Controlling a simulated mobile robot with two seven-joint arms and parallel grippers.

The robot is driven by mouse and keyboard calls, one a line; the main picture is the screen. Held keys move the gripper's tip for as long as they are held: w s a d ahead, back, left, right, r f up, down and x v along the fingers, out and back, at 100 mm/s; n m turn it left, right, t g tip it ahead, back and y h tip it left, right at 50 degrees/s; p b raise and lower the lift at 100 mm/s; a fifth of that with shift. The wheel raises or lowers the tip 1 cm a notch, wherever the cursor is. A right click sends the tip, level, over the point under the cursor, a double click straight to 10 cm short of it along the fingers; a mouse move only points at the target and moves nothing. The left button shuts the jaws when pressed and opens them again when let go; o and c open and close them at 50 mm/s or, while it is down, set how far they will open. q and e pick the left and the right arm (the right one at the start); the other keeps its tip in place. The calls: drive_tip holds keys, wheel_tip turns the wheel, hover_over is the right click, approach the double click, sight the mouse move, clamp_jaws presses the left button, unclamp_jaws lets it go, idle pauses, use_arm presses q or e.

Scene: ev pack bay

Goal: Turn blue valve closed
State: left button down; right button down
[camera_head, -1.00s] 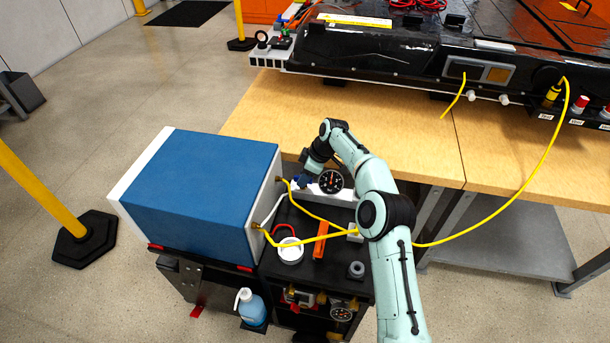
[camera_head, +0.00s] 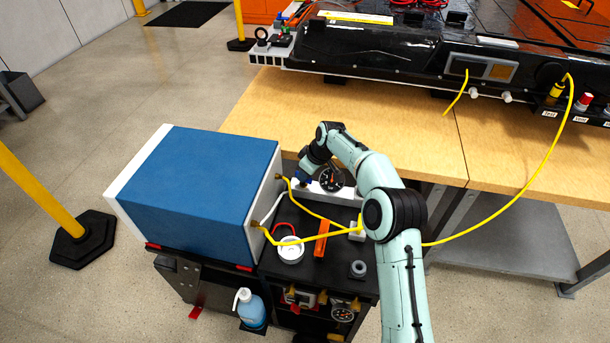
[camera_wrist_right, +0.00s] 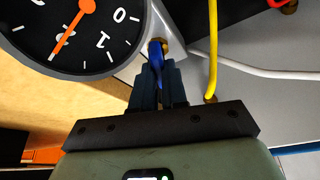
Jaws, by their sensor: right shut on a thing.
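The blue valve's handle (camera_wrist_right: 156,62) shows in the right wrist view beside a black dial gauge (camera_wrist_right: 72,25) with an orange needle. My right gripper (camera_wrist_right: 158,82) is shut on the handle, one finger on each side of it. Behind the handle is a brass fitting on a pale block. In the head view my right gripper (camera_head: 304,176) is small and reaches down at the back of the black cart, left of the gauge (camera_head: 332,179). The fingers partly hide the valve there. My left gripper is not in view.
A blue box (camera_head: 205,190) stands left of the gripper. Yellow cables (camera_head: 310,212) run close by across the cart top. An orange bar (camera_head: 321,240) and a white round item (camera_head: 290,250) lie on the cart. A wooden bench (camera_head: 400,130) with a black pack is behind.

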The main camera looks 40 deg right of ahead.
drive_tip(key=m+h, duration=0.1)
drive_tip(key=m, duration=0.1)
drive_tip(key=shift+a+m, duration=0.1)
drive_tip(key=shift+m, duration=0.3)
drive_tip(key=m+h, duration=0.1)
drive_tip(key=m, duration=0.2)
drive_tip(key=shift+a+m+h+p, duration=0.15)
drive_tip(key=shift+m+h+p, duration=0.15)
drive_tip(key=shift+p, duration=0.1)
drive_tip(key=m+h+p, duration=0.1)
drive_tip(key=m, duration=0.2)
drive_tip(key=shift+w+r+m+g, duration=0.1)
drive_tip(key=shift+m+g, duration=0.2)
drive_tip(key=shift+m+g+h+p, duration=0.55)
drive_tip(key=shift+m+p, duration=0.25)
drive_tip(key=shift+m, duration=1)
drive_tip(key=c, duration=1.2)
unclamp_jaws()
drive_tip(key=shift+o, duration=0.2)
